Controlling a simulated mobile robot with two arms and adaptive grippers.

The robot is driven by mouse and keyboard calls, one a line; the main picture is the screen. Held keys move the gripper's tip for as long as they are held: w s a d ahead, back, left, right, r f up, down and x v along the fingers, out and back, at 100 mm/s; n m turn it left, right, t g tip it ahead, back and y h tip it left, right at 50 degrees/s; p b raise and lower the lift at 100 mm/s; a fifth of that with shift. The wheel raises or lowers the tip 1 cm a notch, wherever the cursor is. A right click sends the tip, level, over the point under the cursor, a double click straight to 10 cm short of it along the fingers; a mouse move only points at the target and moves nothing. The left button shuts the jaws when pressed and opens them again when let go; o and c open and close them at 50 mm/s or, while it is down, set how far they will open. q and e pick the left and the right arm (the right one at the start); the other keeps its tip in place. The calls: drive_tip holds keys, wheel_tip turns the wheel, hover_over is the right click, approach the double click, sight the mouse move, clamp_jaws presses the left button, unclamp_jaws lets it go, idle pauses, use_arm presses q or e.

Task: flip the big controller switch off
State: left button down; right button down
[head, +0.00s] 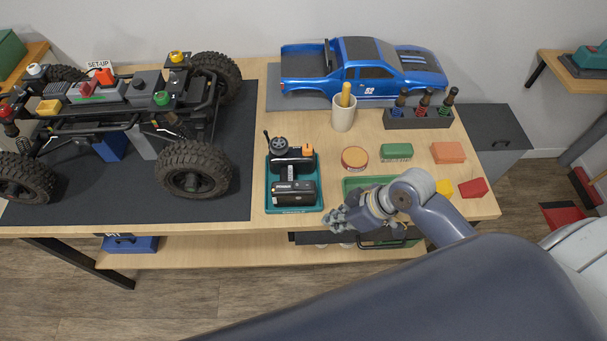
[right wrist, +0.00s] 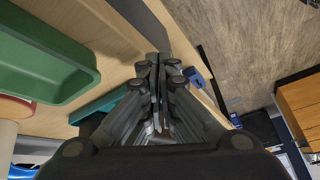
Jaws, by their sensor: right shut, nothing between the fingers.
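A black hand controller (head: 293,190) with a round wheel and an orange part lies in a teal tray (head: 318,205) on the table. I cannot make out a switch on it or its position. My right gripper (head: 337,219) is shut and empty, near the table's front edge, to the right of the teal tray and apart from the controller. In the right wrist view its closed fingers (right wrist: 156,82) point past a corner of the teal tray (right wrist: 98,106); the controller is not visible there. My left gripper is not in view.
A crawler chassis (head: 150,105) with big tyres stands on a dark mat at left. A green tray (head: 352,184) lies partly behind my right arm and also shows in the right wrist view (right wrist: 48,62). A round tin (head: 355,158) and a blue truck body (head: 370,73) are farther back.

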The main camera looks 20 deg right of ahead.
drive_tip(key=w+d+r+n+y, duration=0.1)
drive_tip(key=w+r+n+y, duration=0.1)
drive_tip(key=r, duration=0.7)
drive_tip(key=w+d+r+n+y, duration=0.2)
drive_tip(key=w+r+n+y, duration=0.1)
drive_tip(key=r, duration=0.6)
drive_tip(key=shift+w+r+n, duration=0.15)
drive_tip(key=shift+w+n, duration=0.45)
drive_tip(key=shift+w, duration=0.45)
drive_tip(key=p, duration=0.3)
hover_over(303, 186)
drive_tip(key=f, duration=0.5)
drive_tip(key=shift+d+f, duration=0.3)
drive_tip(key=shift+f, duration=0.05)
drive_tip(key=f, duration=0.2)
drive_tip(key=shift+a+f, duration=0.2)
drive_tip(key=shift+f, duration=1.05)
